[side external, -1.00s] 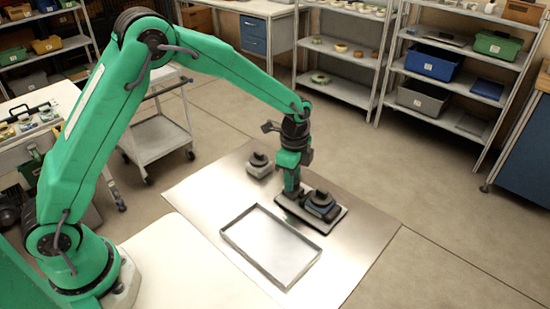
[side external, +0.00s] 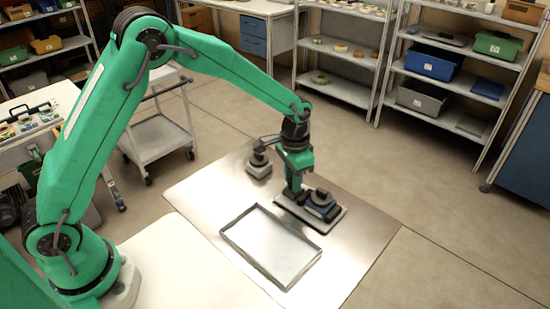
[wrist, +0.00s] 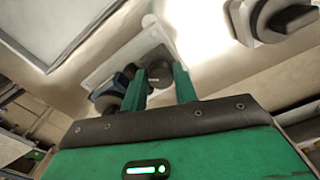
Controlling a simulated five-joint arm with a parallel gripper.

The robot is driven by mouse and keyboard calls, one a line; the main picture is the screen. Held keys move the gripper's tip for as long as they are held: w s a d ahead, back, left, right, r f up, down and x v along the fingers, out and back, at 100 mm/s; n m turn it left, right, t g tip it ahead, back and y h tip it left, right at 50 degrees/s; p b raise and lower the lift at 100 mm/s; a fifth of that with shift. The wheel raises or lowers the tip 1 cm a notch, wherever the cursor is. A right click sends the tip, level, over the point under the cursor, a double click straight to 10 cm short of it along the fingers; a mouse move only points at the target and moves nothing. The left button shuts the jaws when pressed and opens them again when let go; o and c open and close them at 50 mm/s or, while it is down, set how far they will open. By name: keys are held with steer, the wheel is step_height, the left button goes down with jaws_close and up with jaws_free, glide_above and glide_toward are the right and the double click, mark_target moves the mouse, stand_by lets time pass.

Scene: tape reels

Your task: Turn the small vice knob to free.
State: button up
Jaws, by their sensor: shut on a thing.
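A light plate (side external: 337,219) on the metal sheet carries a blue and black body (side external: 320,207). In the wrist view the plate (wrist: 120,60) also bears a round dark grey knob (wrist: 159,76) with a pale line on top, next to the blue and black body (wrist: 110,92). I take this for the small vice knob. My gripper (side external: 292,196) points down at the plate's left end in the side view. Its green fingers (wrist: 160,85) are shut on the sides of the knob. The finger contact is hidden in the side view.
A second unit, a black knob on a pale block (side external: 259,167), stands behind and left of my gripper; it also shows in the wrist view (wrist: 275,22). An empty shallow tray (side external: 236,246) lies in front. The sheet's right part is bare.

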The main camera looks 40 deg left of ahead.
steer(key=n, duration=0.6)
steer(key=shift+d+r+n, duration=0.1)
steer(key=shift+n, duration=0.2)
stand_by(0.4)
steer(key=o, duration=1)
step_height(320, 180, up, 7)
steer(key=shift+f, duration=0.1)
steer(key=shift+r, duration=0.5)
